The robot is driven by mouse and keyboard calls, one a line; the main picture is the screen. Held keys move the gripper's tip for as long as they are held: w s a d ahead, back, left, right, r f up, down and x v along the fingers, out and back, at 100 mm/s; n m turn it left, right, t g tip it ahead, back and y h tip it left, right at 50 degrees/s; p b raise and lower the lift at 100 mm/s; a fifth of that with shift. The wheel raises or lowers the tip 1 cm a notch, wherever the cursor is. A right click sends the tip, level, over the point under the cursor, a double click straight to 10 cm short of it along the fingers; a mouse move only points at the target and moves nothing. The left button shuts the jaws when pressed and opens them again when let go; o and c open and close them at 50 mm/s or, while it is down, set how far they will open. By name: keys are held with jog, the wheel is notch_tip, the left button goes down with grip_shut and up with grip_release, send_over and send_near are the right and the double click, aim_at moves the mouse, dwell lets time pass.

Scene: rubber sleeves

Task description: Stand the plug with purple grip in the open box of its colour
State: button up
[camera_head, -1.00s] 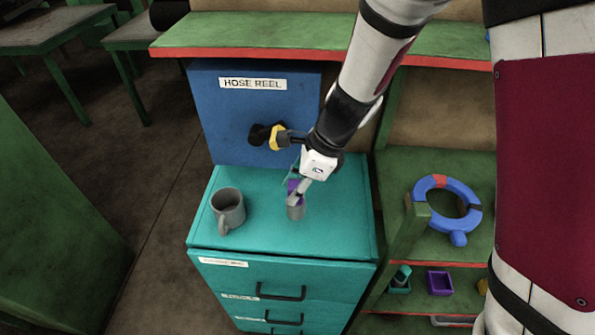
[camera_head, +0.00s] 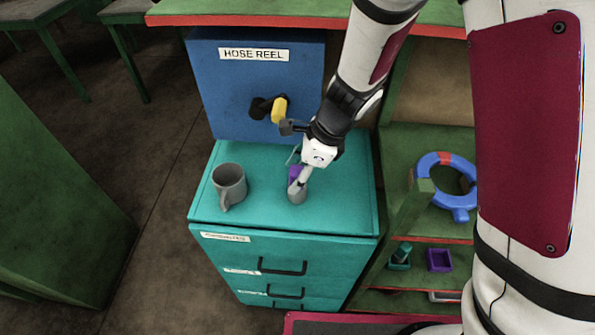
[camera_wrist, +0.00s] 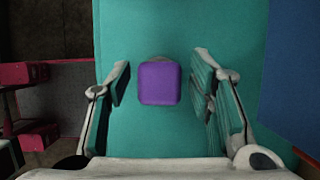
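The plug with purple grip (camera_head: 295,174) stands upright on the teal cabinet top, its grey lower part showing below the purple. In the wrist view its square purple grip (camera_wrist: 159,83) lies between my fingers, with teal surface visible on both sides. My gripper (camera_head: 298,170) is open around the plug, pointing down, with its fingers apart from the grip; it also shows in the wrist view (camera_wrist: 162,72). One finger partly hides the plug in the head view. The open purple box (camera_head: 440,260) sits on the low green shelf at the right and looks empty.
A grey mug (camera_head: 230,184) stands left of the plug on the cabinet top (camera_head: 262,215). A blue hose reel box (camera_head: 225,95) with a yellow-and-black handle stands behind. A teal box (camera_head: 399,264) with a teal plug is left of the purple box. A blue ring (camera_head: 434,162) lies above.

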jog(key=p+v, duration=0.1)
jog(key=v, duration=1.1)
jog(key=shift+r, duration=0.25)
